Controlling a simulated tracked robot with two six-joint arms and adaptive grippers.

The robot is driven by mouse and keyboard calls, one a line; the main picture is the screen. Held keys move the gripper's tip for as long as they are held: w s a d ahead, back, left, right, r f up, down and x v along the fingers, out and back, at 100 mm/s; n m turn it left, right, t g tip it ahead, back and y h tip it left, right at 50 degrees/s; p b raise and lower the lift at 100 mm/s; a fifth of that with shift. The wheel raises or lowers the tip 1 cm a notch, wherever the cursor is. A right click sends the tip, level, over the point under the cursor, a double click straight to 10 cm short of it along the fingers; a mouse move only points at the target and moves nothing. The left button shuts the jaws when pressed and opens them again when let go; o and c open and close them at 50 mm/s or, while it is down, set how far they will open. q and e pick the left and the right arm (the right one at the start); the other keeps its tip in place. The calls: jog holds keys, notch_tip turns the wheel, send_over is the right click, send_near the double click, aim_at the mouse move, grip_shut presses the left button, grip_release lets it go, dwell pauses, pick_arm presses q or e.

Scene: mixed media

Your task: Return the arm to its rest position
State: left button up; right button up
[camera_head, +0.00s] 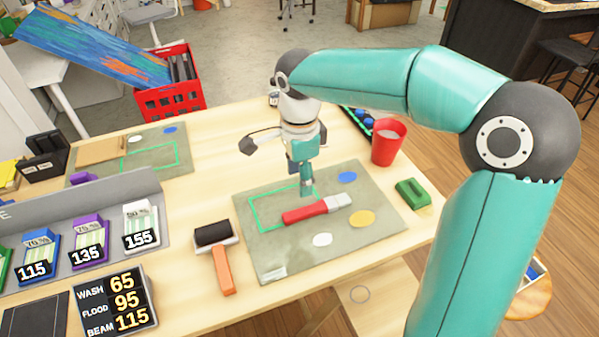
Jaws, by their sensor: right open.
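My right arm (455,90) comes in from the right, bends over the table and ends in my right gripper (283,162). The gripper is open and empty, its fingers spread over the far part of a grey-green mat (375,220). One dark fingertip points left; the other finger hangs down near the mat, and I cannot tell whether it touches. A red-handled tool with a pale end (318,208) lies on the mat, just below the gripper in the picture. My left gripper is not in view.
A roller with an orange handle (222,270) lies left of the mat. A green block (412,193) and a red cup (388,142) are at the right. A grey rack (110,205) and number sign (115,303) stand at the left. A red crate (170,101) is behind the table.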

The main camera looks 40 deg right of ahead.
jog(key=shift+r, duration=0.3)
